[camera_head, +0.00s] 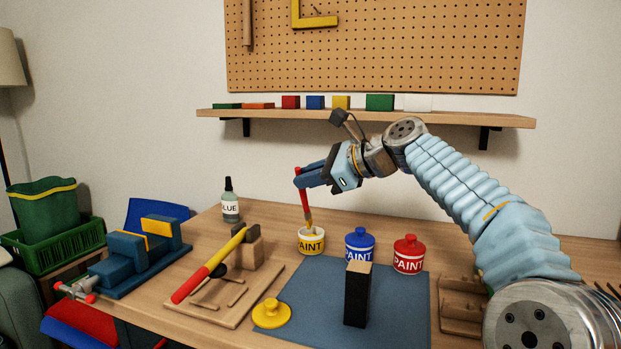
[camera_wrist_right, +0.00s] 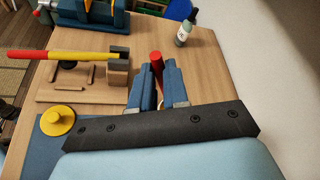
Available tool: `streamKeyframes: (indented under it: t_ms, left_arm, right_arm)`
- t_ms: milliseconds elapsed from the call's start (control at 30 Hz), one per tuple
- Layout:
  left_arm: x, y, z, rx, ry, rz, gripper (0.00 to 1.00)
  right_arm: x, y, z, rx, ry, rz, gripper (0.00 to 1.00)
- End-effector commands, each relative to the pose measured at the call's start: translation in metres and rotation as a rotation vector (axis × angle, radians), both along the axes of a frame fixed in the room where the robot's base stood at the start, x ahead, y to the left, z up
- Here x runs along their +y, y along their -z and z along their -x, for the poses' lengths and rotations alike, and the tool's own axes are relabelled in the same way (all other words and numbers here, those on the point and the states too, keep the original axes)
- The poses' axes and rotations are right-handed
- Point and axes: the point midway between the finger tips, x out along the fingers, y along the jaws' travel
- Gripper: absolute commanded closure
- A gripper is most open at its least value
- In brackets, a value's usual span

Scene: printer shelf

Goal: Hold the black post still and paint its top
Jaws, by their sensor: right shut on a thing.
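The black post (camera_head: 357,296) stands upright on the blue mat (camera_head: 305,295), and its top face is bare wood colour. My right gripper (camera_head: 304,178) is shut on the red-handled paintbrush (camera_head: 304,201). The brush points down, with its bristle end at the mouth of the open yellow paint pot (camera_head: 311,240); I cannot tell how deep it reaches. In the right wrist view the red handle end (camera_wrist_right: 155,60) shows between the fingers (camera_wrist_right: 157,82). The pot's yellow lid (camera_head: 271,313) lies at the mat's left edge. My left gripper is not in view.
Lidded blue (camera_head: 359,245) and red (camera_head: 408,254) paint pots stand behind the post. A glue bottle (camera_head: 230,202), a wooden board with a red and yellow tool (camera_head: 208,265), and a blue vise (camera_head: 140,255) are to the left. A shelf (camera_head: 300,114) hangs above.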

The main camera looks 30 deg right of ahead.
Motion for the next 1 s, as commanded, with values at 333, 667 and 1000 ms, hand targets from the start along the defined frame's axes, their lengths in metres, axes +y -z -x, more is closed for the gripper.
streamKeyframes:
  t_ms: [333,667,1000]
  left_arm:
    - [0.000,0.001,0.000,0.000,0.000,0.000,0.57]
    - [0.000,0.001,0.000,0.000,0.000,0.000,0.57]
    - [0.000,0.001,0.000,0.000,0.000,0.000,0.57]
  right_arm:
    - [0.000,0.000,0.000,0.000,0.000,0.000,1.00]
    - [0.000,-0.030,-0.001,-0.002,0.000,0.001,1.00]
    - [0.000,-0.040,0.000,0.000,0.000,-0.001,1.00]
